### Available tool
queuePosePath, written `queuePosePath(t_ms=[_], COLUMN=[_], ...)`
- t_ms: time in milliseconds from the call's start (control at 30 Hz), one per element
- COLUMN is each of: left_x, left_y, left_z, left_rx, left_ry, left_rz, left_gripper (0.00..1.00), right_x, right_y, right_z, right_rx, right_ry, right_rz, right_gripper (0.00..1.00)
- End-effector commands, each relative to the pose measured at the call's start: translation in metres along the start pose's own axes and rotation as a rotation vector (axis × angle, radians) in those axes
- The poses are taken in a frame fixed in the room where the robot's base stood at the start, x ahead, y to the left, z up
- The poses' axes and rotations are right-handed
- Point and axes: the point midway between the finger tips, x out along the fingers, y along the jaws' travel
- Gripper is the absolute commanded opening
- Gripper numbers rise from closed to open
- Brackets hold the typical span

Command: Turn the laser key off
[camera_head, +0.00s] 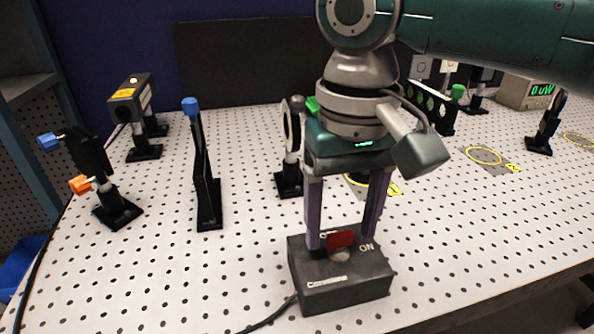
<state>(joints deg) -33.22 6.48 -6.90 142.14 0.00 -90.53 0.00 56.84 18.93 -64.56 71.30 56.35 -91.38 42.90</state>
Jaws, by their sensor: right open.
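The laser key (340,239) is a red key on top of a dark control box (345,290). A round silver keyhole part shows just below it, and the word "ON" is printed to its right. My right gripper (341,241) points down over the box, with one finger on each side of the key. It is open, with gaps between the fingers and the key. The fingertips are close to the box top; I cannot tell whether they touch it. Part of the lettering is hidden behind the key and fingers. My left gripper is not in view.
A laser head (131,104) with a lit yellow lamp stands at the back left. Mounted optics, including a blue-topped post (204,170), stand on the perforated table (150,270). A meter (525,92) reads 0 uW. A cable leaves the box at front left.

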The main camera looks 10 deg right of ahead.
Motion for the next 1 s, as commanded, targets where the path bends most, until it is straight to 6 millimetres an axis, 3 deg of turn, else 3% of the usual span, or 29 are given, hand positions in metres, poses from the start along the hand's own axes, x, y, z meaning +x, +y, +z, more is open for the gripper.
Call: queuePosePath(t_ms=[367, 1000], left_x=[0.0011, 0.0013], left_y=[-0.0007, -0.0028], left_z=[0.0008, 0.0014], left_rx=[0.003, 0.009], left_ry=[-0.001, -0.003], left_rz=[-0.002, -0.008], left_gripper=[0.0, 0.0], right_x=[0.0083, 0.0079], right_y=[0.0, 0.0002], right_z=[-0.0002, -0.0003], right_rx=[-0.001, 0.0], right_ry=[0.002, 0.001], right_rz=[0.0, 0.0], right_gripper=[0.7, 0.0])
